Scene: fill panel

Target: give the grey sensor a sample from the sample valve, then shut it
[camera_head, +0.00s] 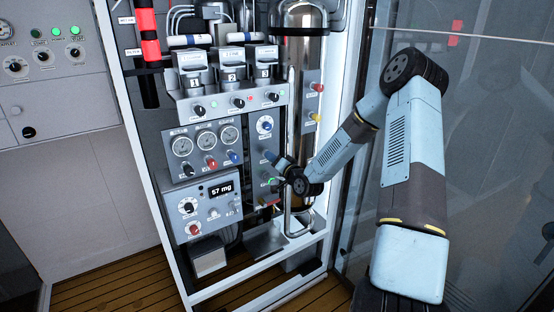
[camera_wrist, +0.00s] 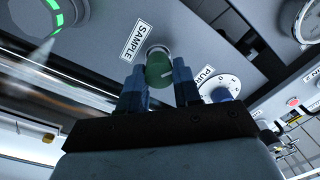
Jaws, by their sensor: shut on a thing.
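The sample valve is a green knob (camera_wrist: 159,68) under a SAMPLE label in the wrist view. It has a white pointer mark, angled. My gripper (camera_wrist: 162,82) is shut on this knob, with a blue finger on each side. In the head view my gripper (camera_head: 277,172) is at the lower right of the panel and mostly hides the knob. A grey box (camera_head: 213,220) with a display reading 57 mg sits left of my gripper; I cannot tell if it is the grey sensor. A round part with a lit green ring (camera_wrist: 57,20) shows at the upper left of the wrist view.
A blue knob (camera_wrist: 221,95) labelled PUR..., partly hidden, is close right of my gripper. Several gauges (camera_head: 205,139) and knobs are on the panel. A tall metal cylinder (camera_head: 309,75) stands behind my arm. A glass wall is at the right.

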